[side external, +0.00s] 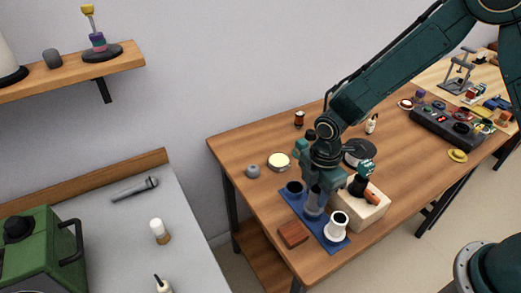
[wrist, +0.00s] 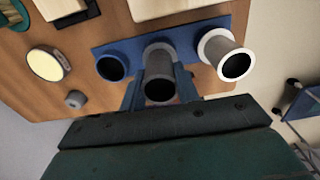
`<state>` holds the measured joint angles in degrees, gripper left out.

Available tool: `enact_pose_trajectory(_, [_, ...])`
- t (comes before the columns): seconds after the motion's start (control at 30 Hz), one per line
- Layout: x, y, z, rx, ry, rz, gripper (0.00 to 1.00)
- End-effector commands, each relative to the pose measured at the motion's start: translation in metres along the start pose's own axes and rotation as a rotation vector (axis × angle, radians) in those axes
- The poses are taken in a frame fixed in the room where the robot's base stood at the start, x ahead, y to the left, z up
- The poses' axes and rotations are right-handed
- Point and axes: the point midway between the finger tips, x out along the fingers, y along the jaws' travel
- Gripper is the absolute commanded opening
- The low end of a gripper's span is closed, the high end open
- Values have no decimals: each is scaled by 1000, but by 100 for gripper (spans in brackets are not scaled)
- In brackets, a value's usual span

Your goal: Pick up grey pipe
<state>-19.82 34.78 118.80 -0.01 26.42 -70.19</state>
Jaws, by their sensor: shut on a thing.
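The grey pipe (side external: 314,204) stands upright at the middle of a blue mat (side external: 331,245) on the wooden table. My gripper (side external: 315,190) is above it with its fingers around the upper part. In the wrist view the grey pipe (wrist: 159,64) sits between the two blue fingers of my gripper (wrist: 159,88), which are shut on it. Its dark open end faces the camera. I cannot tell whether its base touches the mat.
A dark blue pipe (side external: 294,188) and a white flanged pipe (side external: 337,227) stand close on either side on the mat. A pale block (side external: 367,212) with a dark and orange tool is to the right. A brown block (side external: 293,234) lies near the front edge.

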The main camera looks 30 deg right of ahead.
Motion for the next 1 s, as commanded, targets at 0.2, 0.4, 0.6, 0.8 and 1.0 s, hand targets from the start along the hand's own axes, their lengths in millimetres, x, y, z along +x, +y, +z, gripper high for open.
enact_pose_trajectory(0.2, [-16, 1, 0, 0, 1, 4, 9])
enact_pose_trajectory(0.4, [-44, 1, 0, 0, 2, 6, 9])
enact_pose_trajectory(0.6, [-84, 1, 0, 0, 2, 6, 9])
enact_pose_trajectory(0.8, [-129, 1, 0, 0, 2, 7, 9])
enact_pose_trajectory(1.0, [-166, 1, 0, 0, 1, 4, 9])
